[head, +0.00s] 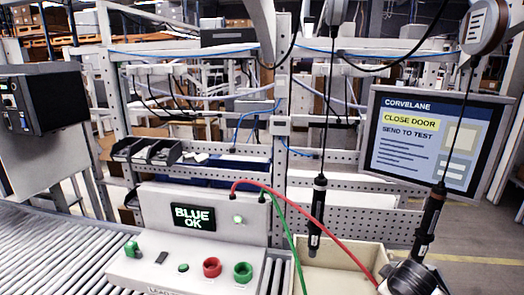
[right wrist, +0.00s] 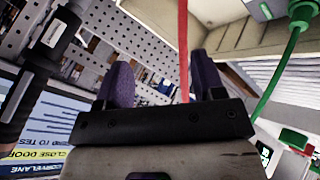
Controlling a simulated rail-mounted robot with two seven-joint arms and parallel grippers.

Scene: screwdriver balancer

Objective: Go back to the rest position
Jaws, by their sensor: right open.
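My right gripper (right wrist: 160,78) is open in the right wrist view, with its two purple-padded fingers apart. A red cable (right wrist: 183,40) runs in line with the gap between them; I cannot tell how far away it is. In the head view my right wrist (head: 410,279) shows at the bottom right, beside the lower end of the right hanging screwdriver (head: 430,222). A second screwdriver (head: 316,215) hangs upright near the middle. One dark screwdriver (right wrist: 35,80) shows left of the fingers in the right wrist view. My left gripper is not in view.
A test box (head: 150,255) reads "BLUE OK", with red and green sockets in front. Red and green cables arch over a beige bin (head: 345,255). A monitor (head: 435,140) stands right, reading "CLOSE DOOR, SEND TO TEST". A roller conveyor (head: 50,250) is at left.

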